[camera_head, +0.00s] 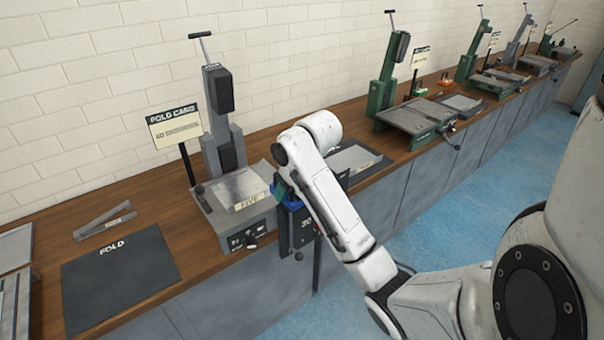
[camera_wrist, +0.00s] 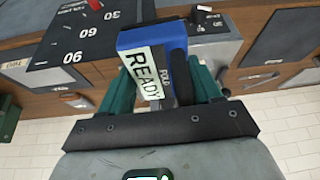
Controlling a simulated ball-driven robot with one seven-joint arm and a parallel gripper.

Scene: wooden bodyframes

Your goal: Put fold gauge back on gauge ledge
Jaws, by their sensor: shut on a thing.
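The blue gauge (camera_wrist: 128,40) has a white READY label and a dark side lettered FOLD. My gripper (camera_wrist: 163,72) is shut on it, with a green finger on either side. In the head view the gauge (camera_head: 292,197) is a small blue patch, mostly hidden by my wrist at the front of the bench. Just below it is a dark panel (camera_head: 302,226) marked 30; the wrist view shows this panel (camera_wrist: 95,42) with 30, 60 and 90. No ledge is labelled as the gauge ledge, so I cannot tell which surface it is.
A grey press (camera_head: 222,125) with a FOLD CARD sign (camera_head: 174,126) stands left of my gripper. A dark FOLD mat (camera_head: 118,272) and a grey angle tool (camera_head: 104,220) lie further left. A green press (camera_head: 392,85) stands to the right. Blue floor (camera_head: 430,225) is open in front.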

